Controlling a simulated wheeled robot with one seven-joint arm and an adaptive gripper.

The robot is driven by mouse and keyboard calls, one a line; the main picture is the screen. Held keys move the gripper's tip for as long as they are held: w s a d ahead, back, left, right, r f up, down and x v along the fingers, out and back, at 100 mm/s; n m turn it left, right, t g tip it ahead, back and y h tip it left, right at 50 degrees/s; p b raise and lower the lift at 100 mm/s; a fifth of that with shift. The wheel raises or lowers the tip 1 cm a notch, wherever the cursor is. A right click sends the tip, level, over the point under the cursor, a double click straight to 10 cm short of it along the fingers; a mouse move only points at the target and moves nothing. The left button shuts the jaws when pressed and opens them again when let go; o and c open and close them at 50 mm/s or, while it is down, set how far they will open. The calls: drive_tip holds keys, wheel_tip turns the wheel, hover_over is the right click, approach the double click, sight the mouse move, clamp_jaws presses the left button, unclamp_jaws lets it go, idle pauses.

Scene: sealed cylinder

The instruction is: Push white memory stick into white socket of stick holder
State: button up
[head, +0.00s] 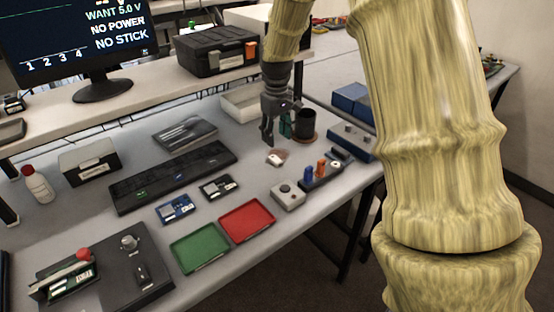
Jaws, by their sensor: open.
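A small dark holder (320,181) stands near the right edge of the table. A blue stick (308,173) and an orange stick (321,167) stand upright in it. A small white piece (335,163) shows at its right end; I cannot tell whether it is a stick or the socket. A small white object (275,159), possibly the white memory stick, lies on the table by a brownish patch, left of and behind the holder. My gripper (279,138) is open, pointing down above and behind this white object, apart from it. Nothing shows between its fingers.
A dark cup (305,122) on a brown coaster stands just right of my gripper. A grey box with a knob (288,194) sits left of the holder. Red (247,222) and green (199,248) trays lie in front. A grey-blue box (351,141) is at the right.

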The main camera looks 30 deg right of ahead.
hover_over(275, 158)
drive_tip(key=w, duration=0.1)
drive_tip(key=f, duration=0.4)
drive_tip(key=shift+a, duration=0.2)
drive_tip(key=shift+d+f, duration=0.1)
drive_tip(key=shift+f, duration=0.25)
drive_tip(key=shift+s, duration=0.3)
drive_tip(key=shift+s+r, duration=0.4)
drive_tip(key=shift+s, duration=0.35)
drive_tip(key=shift+w+f+p, duration=0.35)
drive_tip(key=shift+w+f, duration=0.35)
drive_tip(key=shift+s+f+p, duration=0.35)
drive_tip(key=shift+f+p, duration=0.05)
drive_tip(key=shift+f, duration=0.05)
drive_tip(key=shift+d+f+p, duration=0.1)
drive_tip(key=shift+f+p, duration=0.35)
drive_tip(key=shift+f, duration=1.3)
drive_tip(key=shift+w+f, duration=0.1)
drive_tip(key=shift+w, duration=0.05)
drive_tip(key=c, duration=0.9)
